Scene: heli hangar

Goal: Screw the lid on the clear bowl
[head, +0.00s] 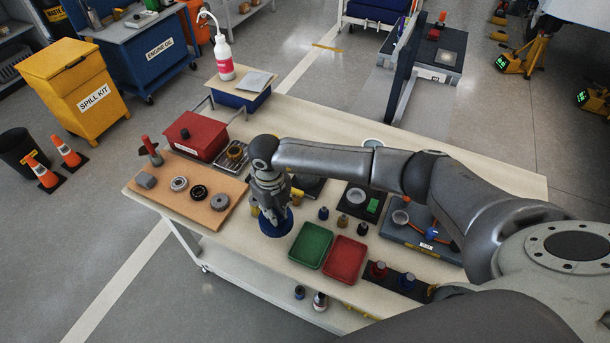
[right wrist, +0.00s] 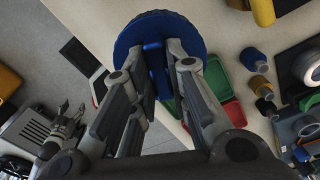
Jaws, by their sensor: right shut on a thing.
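The lid is a round blue disc (head: 273,226) with a blue grip at its middle. My right gripper (head: 268,204) is shut on this grip and holds the lid beside the green tray; its height above the bench is hard to judge. The right wrist view shows the lid's broad face (right wrist: 186,28) beyond the fingers (right wrist: 158,72). A small clear-looking bowl (head: 400,217) stands on the dark grey platform at the right, apart from the lid.
A green tray (head: 311,245) and red tray (head: 345,260) lie right of the lid. A pale ring-like dish (head: 357,197) and green block (head: 373,205) sit on a dark mat. Small bottles stand nearby. A wooden board (head: 190,200) with round parts and a red box (head: 198,136) are left.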

